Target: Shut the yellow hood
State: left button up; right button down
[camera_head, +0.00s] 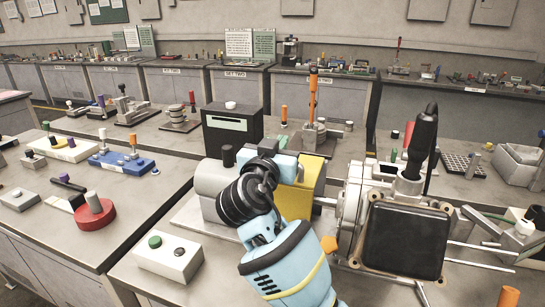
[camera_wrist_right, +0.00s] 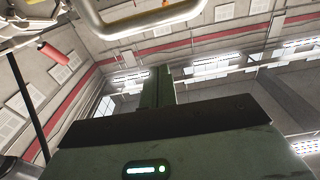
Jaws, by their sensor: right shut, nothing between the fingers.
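The yellow hood (camera_head: 312,180) is on the grey machine in the middle of the bench in the head view. Its left and front parts are hidden behind my right arm, so I cannot tell how far open it stands. My right gripper (camera_head: 283,166) is at the hood's left side, beyond the black wrist. It is shut and empty; its fingertips are mostly hidden, and I cannot tell whether it touches the hood. The hood cannot be made out in the right wrist view. My left gripper is not in view.
A round metal housing with a black square cover (camera_head: 405,240) and a black-handled lever (camera_head: 422,140) stands right of the hood. A black box (camera_head: 232,128) is behind. A white two-button box (camera_head: 168,258) lies left. The right wrist view shows a greenish panel (camera_wrist_right: 180,150) with lights.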

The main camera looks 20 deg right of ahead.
jog(key=shift+x, duration=0.9)
jog(key=f, duration=0.2)
jog(key=f+b, duration=0.1)
jog(key=shift+s+a+f, duration=0.1)
jog(key=shift+s+a, duration=0.25)
jog(key=shift+s, duration=0.05)
jog(key=shift+s+a+f, duration=0.1)
jog(key=shift+s+f, duration=0.1)
jog(key=shift+f, duration=0.15)
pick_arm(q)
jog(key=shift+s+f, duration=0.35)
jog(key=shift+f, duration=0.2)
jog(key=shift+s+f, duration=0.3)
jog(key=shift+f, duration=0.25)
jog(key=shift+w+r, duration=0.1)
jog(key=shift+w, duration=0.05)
